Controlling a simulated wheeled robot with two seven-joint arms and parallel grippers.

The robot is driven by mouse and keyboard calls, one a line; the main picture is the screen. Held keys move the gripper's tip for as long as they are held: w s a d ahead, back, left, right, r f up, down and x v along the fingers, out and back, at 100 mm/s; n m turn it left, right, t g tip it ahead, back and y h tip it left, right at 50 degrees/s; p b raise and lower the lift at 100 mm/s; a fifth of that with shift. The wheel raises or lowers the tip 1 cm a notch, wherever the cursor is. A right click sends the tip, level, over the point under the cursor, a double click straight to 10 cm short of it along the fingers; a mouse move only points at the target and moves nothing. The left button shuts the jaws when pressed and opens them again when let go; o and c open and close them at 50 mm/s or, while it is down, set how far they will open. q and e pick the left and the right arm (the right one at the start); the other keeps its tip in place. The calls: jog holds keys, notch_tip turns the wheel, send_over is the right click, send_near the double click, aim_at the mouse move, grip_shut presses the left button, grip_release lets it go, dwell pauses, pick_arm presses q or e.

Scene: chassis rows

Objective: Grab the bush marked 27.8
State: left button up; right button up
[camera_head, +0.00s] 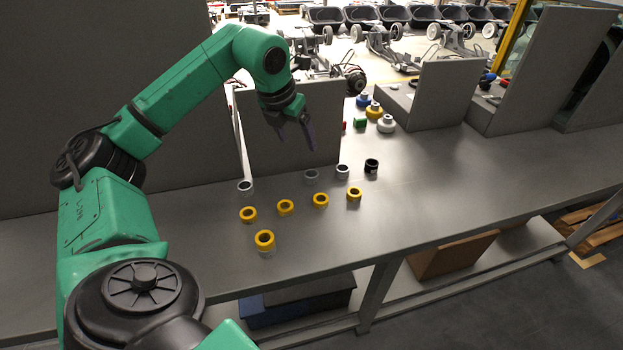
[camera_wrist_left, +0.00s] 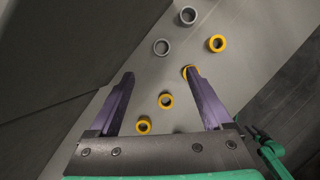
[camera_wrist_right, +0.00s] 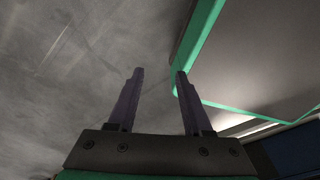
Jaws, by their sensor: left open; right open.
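Several ring-shaped bushes stand on the grey bench. No 27.8 marking is readable. In the head view, yellow bushes stand at the left (camera_head: 248,214), centre left (camera_head: 285,207), centre right (camera_head: 321,200) and right (camera_head: 354,193); another yellow bush (camera_head: 264,239) is nearer, over a pale piece. Behind are grey bushes (camera_head: 245,187) (camera_head: 311,176), a pale one (camera_head: 342,171) and a black one (camera_head: 371,167). My left gripper (camera_head: 294,136) is open and empty above and behind them. My right gripper (camera_wrist_right: 158,74) is open and empty.
Upright grey panels (camera_head: 290,130) (camera_head: 445,92) stand along the bench's back. The bench right of the bushes is clear. A cardboard box (camera_head: 452,256) lies on the lower shelf.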

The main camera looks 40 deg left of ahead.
pick_arm(q)
jog(key=f, duration=0.1)
jog(key=p, duration=0.1)
send_near(310, 172)
jog(key=x, duration=0.2)
jog(key=d+x, duration=0.1)
jog(key=x, duration=0.3)
jog(key=shift+s+d+f, duration=0.1)
jog(key=shift+s+f, duration=0.05)
jog(key=shift+f, duration=0.8)
jog(key=c, duration=0.4)
grip_shut()
pick_arm(e)
jog(key=shift+s+d+r, duration=0.1)
jog(key=shift+s+d, duration=0.15)
jog(key=shift+s, duration=0.1)
